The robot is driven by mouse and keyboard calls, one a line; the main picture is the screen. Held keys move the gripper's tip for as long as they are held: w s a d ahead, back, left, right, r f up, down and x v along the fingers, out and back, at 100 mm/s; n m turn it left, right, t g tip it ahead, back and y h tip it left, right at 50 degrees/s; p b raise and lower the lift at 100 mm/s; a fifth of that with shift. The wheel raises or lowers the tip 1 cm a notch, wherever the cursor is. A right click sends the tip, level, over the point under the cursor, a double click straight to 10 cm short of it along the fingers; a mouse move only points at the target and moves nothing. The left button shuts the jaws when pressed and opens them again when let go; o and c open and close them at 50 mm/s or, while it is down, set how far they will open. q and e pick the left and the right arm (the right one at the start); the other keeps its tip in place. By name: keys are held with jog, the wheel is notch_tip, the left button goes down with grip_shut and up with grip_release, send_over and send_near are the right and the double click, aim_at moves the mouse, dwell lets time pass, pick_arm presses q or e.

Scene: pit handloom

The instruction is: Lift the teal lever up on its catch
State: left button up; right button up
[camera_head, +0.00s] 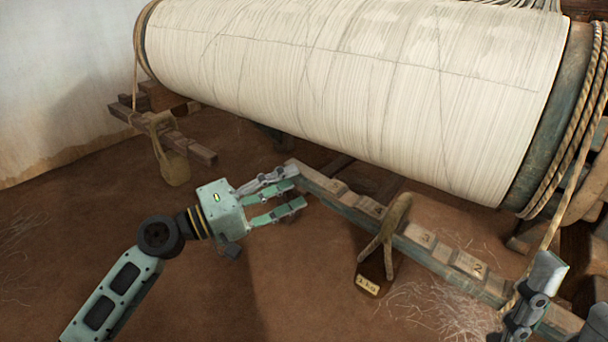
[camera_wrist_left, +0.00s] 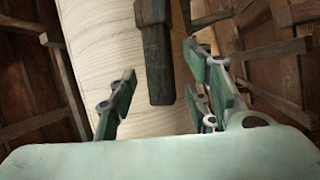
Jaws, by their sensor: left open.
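The teal lever (camera_head: 345,205) is a long worn wooden beam with teal paint on its side, running from the middle of the head view to the lower right. Small blocks with number marks sit along its top. My left gripper (camera_head: 297,190) is open and empty at the lever's near-left end. In the left wrist view the lever's dark end (camera_wrist_left: 160,65) shows between the spread fingers (camera_wrist_left: 160,98); I cannot tell whether they touch it. My right gripper (camera_head: 545,275) shows only partly at the lower right, beside the lever. I cannot make out the catch.
A big roller (camera_head: 350,75) wound with pale warp threads lies above the lever. A strap (camera_head: 394,225) loops over the lever, with a tagged weight (camera_head: 368,286) below. Another weight (camera_head: 175,168) hangs at left. Ropes (camera_head: 585,110) wrap the roller's right end.

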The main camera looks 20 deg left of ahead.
aim_at(297, 181)
pick_arm(q)
jog(key=x, duration=0.4)
jog(key=shift+w+d, duration=0.3)
grip_shut()
dwell(0.4)
